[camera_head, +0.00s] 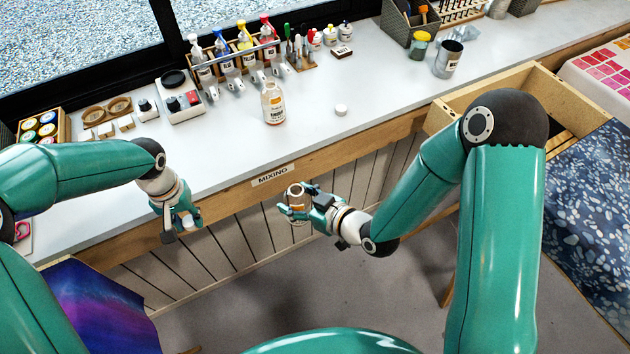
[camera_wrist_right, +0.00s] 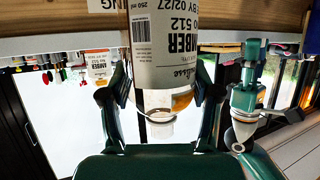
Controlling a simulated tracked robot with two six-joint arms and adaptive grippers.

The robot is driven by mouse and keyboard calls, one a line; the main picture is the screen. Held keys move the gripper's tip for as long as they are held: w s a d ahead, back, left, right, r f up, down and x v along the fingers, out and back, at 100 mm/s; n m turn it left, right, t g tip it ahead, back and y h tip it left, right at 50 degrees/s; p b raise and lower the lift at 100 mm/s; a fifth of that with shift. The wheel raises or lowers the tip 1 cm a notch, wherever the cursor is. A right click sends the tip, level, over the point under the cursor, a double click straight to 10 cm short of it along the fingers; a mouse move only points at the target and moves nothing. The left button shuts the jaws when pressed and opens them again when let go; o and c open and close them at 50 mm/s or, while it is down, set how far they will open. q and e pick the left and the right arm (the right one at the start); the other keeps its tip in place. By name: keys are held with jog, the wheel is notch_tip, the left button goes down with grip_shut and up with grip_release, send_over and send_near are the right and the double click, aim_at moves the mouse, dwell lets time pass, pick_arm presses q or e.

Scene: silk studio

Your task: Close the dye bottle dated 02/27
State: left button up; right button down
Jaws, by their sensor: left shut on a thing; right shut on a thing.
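My right gripper (camera_head: 290,210) is shut on a clear bottle (camera_head: 298,194) and holds it in the air in front of the counter edge. In the right wrist view this bottle (camera_wrist_right: 165,50) appears upside down, its label reading AMBER and "BY 02/27". Its neck shows no cap there. My left gripper (camera_head: 183,220) is shut on a small white thing, probably a cap (camera_head: 188,223), in front of the counter to the left. The left gripper (camera_wrist_right: 245,95) also shows in the right wrist view, apart from the bottle.
Another orange-labelled bottle (camera_head: 273,104) stands on the counter (camera_head: 385,104), with a loose white cap (camera_head: 341,110) to its right. A rack of pump bottles (camera_head: 238,52) stands behind. An open wooden drawer (camera_head: 440,117) juts out at right. The counter's front middle is clear.

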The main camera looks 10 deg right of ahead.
dwell(0.3)
pick_arm(q)
jog(key=shift+s+a+m, duration=0.1)
jog(key=shift+s+m, duration=0.2)
jog(key=shift+m, duration=0.1)
jog(key=shift+s+a+r+m, duration=0.2)
jog(key=shift+r+m, duration=0.1)
jog(key=d+r+m, duration=0.3)
jog(key=d+r, duration=0.2)
jog(key=d, duration=0.3)
jog(key=d+r+m, duration=0.2)
jog(key=d+r, duration=0.2)
jog(key=d, duration=0.4)
jog(key=d+r+m, duration=0.3)
jog(key=d+r, duration=0.2)
jog(key=d, duration=0.3)
jog(key=shift+s+d+r+m, duration=0.15)
jog(key=shift+d+r+m, duration=0.15)
jog(key=shift+d, duration=0.05)
